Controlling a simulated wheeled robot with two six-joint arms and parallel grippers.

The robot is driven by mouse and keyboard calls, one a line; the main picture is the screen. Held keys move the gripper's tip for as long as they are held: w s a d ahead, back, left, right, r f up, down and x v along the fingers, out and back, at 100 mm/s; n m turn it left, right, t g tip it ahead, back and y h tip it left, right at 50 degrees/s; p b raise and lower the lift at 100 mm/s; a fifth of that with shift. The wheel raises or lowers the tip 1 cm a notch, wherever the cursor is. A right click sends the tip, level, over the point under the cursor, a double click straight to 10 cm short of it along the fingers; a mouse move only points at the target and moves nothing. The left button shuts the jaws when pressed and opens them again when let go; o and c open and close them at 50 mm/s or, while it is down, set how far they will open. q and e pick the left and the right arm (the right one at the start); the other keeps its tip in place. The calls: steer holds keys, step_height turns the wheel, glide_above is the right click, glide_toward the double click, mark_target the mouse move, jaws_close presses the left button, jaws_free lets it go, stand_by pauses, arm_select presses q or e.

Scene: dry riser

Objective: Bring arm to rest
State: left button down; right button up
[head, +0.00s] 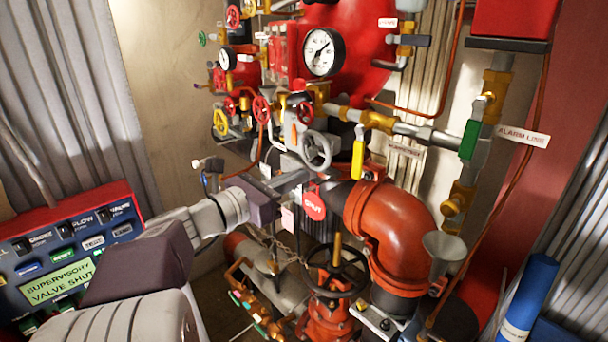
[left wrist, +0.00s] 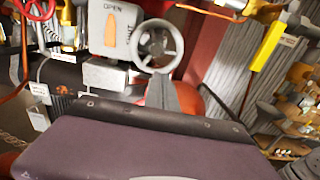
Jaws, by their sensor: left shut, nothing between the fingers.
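My left arm comes in from the lower left in the head view. Its gripper (head: 297,180) is shut and empty, with the fingertips just below a grey handwheel (head: 318,150) on the valve assembly. In the left wrist view the closed fingers (left wrist: 161,95) point up toward the same handwheel (left wrist: 158,46), which stands beside a grey box with an orange pointer and the word OPEN (left wrist: 115,30). I cannot tell whether the fingertips touch anything. My right gripper is in neither view.
A supervisory panel (head: 65,250) stands at the left. A large orange pipe elbow (head: 395,230), a red SHUT tag (head: 314,206) and a black handwheel (head: 337,270) crowd the space near the gripper. Gauges and small red and yellow valves sit above. A blue cylinder (head: 528,295) stands at the right.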

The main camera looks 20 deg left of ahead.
arm_select(q)
steer(key=shift+s+a, duration=0.15)
steer(key=shift+s, duration=0.15)
steer(key=shift+w, duration=0.1)
steer(key=s+d+f+m+g+h+b, duration=0.2)
steer(key=d+f+m+g+h+b, duration=0.25)
steer(key=d+f, duration=0.9)
steer(key=s+d+f+m+g, duration=0.55)
steer(key=d+f+g, duration=0.2)
steer(key=f, duration=0.35)
steer(key=s+a+f+m+g+y+b, duration=0.1)
steer(key=s+a+f+m+g+y, duration=0.1)
steer(key=s+f+m+y, duration=0.25)
steer(key=s+a+f+m+g+y+b, duration=0.1)
steer(key=s+a+f+m+g, duration=0.15)
steer(key=s+f+m, duration=0.4)
steer(key=w+a+f+m+t+y, duration=0.1)
steer(key=w+a+f+m+y, duration=0.2)
steer(key=a+m, duration=0.6)
step_height(320, 180, down, 3)
steer(key=m+y, duration=0.1)
steer(key=y, duration=0.1)
steer(key=shift+w+a+y+p, duration=0.2)
steer(key=shift+a+y+p, duration=0.05)
steer(key=shift+y+p, duration=0.1)
